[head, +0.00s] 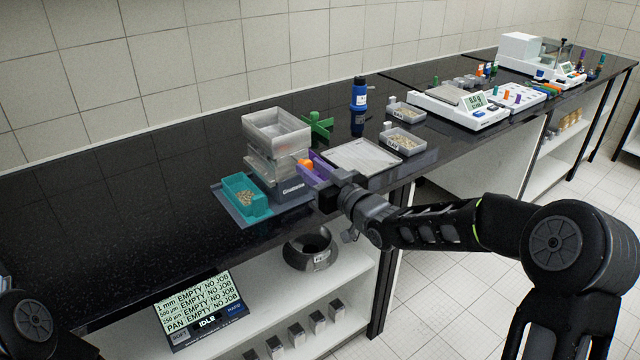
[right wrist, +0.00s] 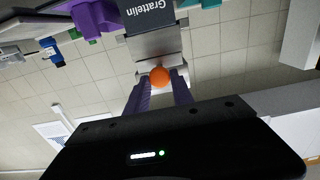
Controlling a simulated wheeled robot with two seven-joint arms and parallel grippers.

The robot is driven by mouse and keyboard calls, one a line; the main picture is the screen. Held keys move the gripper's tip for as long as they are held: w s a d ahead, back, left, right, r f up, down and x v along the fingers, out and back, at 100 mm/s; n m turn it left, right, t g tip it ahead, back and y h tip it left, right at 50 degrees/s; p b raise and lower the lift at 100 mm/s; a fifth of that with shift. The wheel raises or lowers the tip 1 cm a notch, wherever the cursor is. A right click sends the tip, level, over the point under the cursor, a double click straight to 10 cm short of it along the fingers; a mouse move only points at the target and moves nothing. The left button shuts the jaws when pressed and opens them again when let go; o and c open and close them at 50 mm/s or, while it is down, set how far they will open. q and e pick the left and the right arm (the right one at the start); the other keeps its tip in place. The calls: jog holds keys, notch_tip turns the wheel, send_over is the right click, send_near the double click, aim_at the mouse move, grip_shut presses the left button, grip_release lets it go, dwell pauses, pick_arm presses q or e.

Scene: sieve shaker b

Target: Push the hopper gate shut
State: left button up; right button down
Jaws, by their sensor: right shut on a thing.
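The sieve shaker has a stack of clear grey trays (head: 277,133) above a dark base with a white label (head: 292,189). An orange knob (head: 305,163) shows at its right side. My right gripper (head: 318,172) reaches it from the right. In the right wrist view, the orange knob (right wrist: 159,77) sits between the two purple fingers of my right gripper (right wrist: 160,84), which are shut on it. A pale grey piece (right wrist: 158,44) lies behind the knob. I cannot tell how far the hopper gate is open. My left gripper is out of view.
A teal bin of grains (head: 238,187) stands in front of the stack. A green cross-shaped piece (head: 318,124), a blue bottle (head: 359,94), a pale flat tray (head: 362,155) and small grain trays (head: 403,138) are close by. The black counter is clear at left.

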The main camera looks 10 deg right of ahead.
jog(key=c, duration=1.1)
grip_release()
jog(key=shift+w, duration=0.2)
jog(key=shift+s, duration=0.1)
jog(key=b+v, duration=0.1)
jog(key=v, duration=0.6)
jog(key=shift+s, duration=0.3)
jog(key=shift+f, duration=0.1)
